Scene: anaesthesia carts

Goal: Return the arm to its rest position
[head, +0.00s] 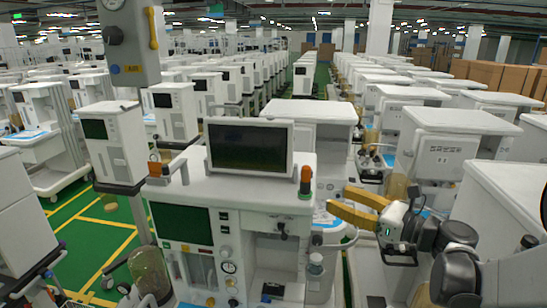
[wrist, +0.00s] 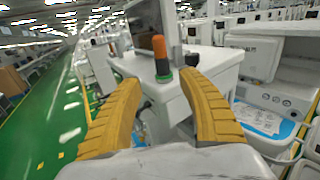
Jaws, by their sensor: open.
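My gripper (head: 338,198) has two yellow fingers and sits at the right of the head view, pointing left. Its fingers are apart with nothing between them. It is to the right of the nearest anaesthesia cart (head: 250,190), beside the cart's upper right corner. In the wrist view my gripper (wrist: 160,82) shows both yellow fingers spread. An orange-topped post with a dark green base (wrist: 161,58) stands on the cart beyond the fingertips. The post also shows in the head view (head: 305,182). I see no contact between my gripper and the cart.
A dark monitor (head: 249,146) stands on the nearest cart. More white carts (head: 455,145) stand in rows behind and to the right. A grey column with a yellow handle (head: 130,40) rises at the left. Green floor with yellow lines (head: 90,235) is open at the left.

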